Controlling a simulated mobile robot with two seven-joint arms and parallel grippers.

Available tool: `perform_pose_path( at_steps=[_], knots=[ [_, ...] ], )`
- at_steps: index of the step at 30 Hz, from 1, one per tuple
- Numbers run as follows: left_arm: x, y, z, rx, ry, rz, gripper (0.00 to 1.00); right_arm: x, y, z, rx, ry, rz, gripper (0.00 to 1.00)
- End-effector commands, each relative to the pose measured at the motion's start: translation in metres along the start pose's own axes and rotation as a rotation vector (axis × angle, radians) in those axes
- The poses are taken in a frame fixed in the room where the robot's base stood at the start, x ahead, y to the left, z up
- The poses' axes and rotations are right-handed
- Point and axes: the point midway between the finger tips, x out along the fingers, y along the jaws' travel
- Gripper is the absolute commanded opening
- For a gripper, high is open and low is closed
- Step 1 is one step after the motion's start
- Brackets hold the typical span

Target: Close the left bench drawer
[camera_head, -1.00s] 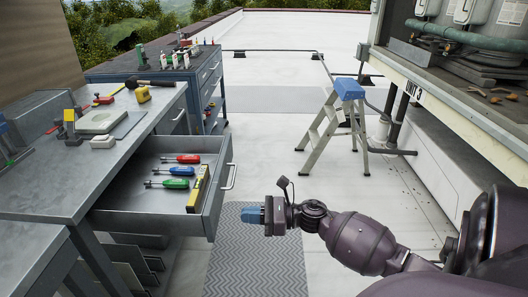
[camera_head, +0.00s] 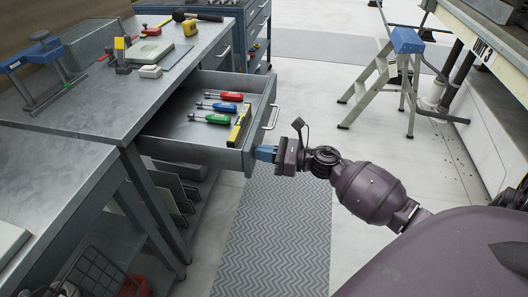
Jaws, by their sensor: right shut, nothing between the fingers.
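The left bench drawer (camera_head: 196,150) is pulled out from the grey workbench (camera_head: 98,108). Inside it lie red, blue and green screwdrivers (camera_head: 211,119) and a yellow level (camera_head: 239,125). The drawer's bar handle (camera_head: 272,117) is on its front face. My right gripper (camera_head: 262,153) is shut, with its blue fingertips pointing left at the near end of the drawer front, below the handle. The tips look very close to the front; I cannot tell whether they touch. My left gripper is out of view.
A patterned grey mat (camera_head: 272,235) lies on the floor below my right arm. A step ladder (camera_head: 385,75) stands at the upper right. A blue tool cabinet (camera_head: 245,22) is behind the bench. A wire basket (camera_head: 88,275) is under the near table.

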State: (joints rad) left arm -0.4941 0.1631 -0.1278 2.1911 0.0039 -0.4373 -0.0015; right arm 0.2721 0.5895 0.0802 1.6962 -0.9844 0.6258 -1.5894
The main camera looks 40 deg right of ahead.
Motion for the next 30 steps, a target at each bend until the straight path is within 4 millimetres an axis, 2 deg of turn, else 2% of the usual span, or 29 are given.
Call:
perform_pose_path(
  at_steps=[5,11,30],
  knots=[
    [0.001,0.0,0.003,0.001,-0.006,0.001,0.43,0.014,0.0,0.0,-0.001,-0.001,0.003,0.0],
    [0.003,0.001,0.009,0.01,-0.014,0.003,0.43,0.052,0.0,-0.002,0.0,0.0,0.003,0.0],
    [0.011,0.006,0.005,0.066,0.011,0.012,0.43,0.227,0.001,-0.005,0.002,0.003,0.003,0.0]
  ],
)
